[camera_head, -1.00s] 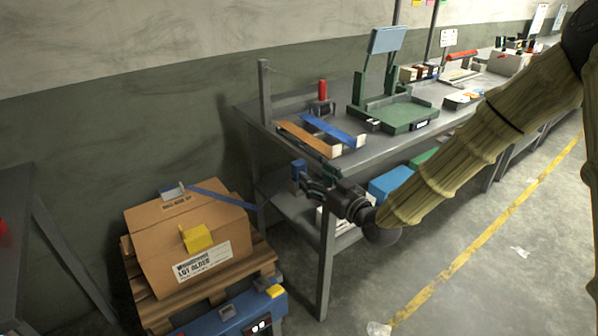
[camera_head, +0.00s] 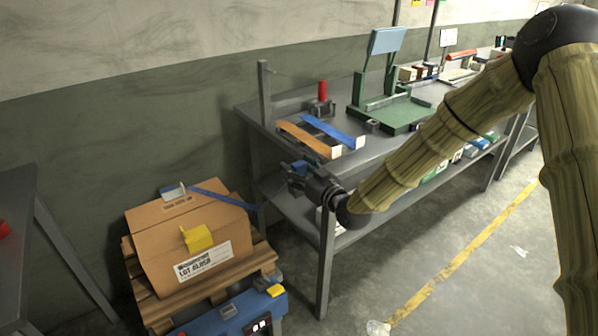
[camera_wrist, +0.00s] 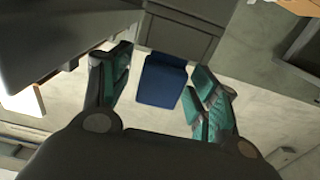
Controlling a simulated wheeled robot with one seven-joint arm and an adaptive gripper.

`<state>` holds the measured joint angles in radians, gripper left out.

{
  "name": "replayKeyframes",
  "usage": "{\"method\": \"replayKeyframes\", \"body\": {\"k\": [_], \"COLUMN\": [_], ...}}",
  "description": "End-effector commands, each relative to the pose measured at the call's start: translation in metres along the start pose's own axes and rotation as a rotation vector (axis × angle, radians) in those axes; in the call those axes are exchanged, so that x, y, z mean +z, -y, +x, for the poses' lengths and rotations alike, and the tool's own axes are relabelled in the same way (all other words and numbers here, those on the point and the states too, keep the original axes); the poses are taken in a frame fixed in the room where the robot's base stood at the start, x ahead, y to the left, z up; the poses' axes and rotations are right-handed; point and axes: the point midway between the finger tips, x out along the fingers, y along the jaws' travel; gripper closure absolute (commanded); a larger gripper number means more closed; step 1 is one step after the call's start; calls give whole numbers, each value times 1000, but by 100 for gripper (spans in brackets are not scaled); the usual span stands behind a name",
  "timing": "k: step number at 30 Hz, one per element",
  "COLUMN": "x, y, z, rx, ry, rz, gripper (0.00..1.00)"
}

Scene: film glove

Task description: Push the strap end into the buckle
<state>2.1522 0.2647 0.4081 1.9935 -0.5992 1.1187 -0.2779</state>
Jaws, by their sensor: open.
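A blue strap (camera_head: 222,194) runs over the top of the cardboard box (camera_head: 150,245) and sticks out past its right edge. A small metal and pale blue piece, seemingly the buckle (camera_head: 173,190), sits on top of the box at the strap's left end. My gripper (camera_head: 291,169) is to the right of the box, by the workbench's front left corner. In the wrist view my gripper (camera_wrist: 163,66) is open, its green-padded fingers apart. A blue block (camera_wrist: 161,82) shows between them with gaps on both sides. I cannot tell whether it joins the strap.
The box rests on a wooden pallet (camera_head: 262,262) with a yellow piece (camera_head: 197,238) on its front edge. A blue device (camera_head: 245,313) stands in front. The grey workbench (camera_head: 385,150) carries orange and blue strips and a green fixture (camera_head: 395,112). A dark table edge is at left.

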Motion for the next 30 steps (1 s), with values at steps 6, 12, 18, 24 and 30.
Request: {"method": "replayKeyframes", "body": {"k": [6,12,18,24,30], "x": [0,0,-1,-11,-32], "y": [0,0,-1,-1,-1], "z": [0,0,-1,0,0], "rx": [1,1,1,1,1], "ry": [0,0,0,-3,-3], "rz": [0,0,0,-1,-2], "gripper": [68,90,90,90,90]}}
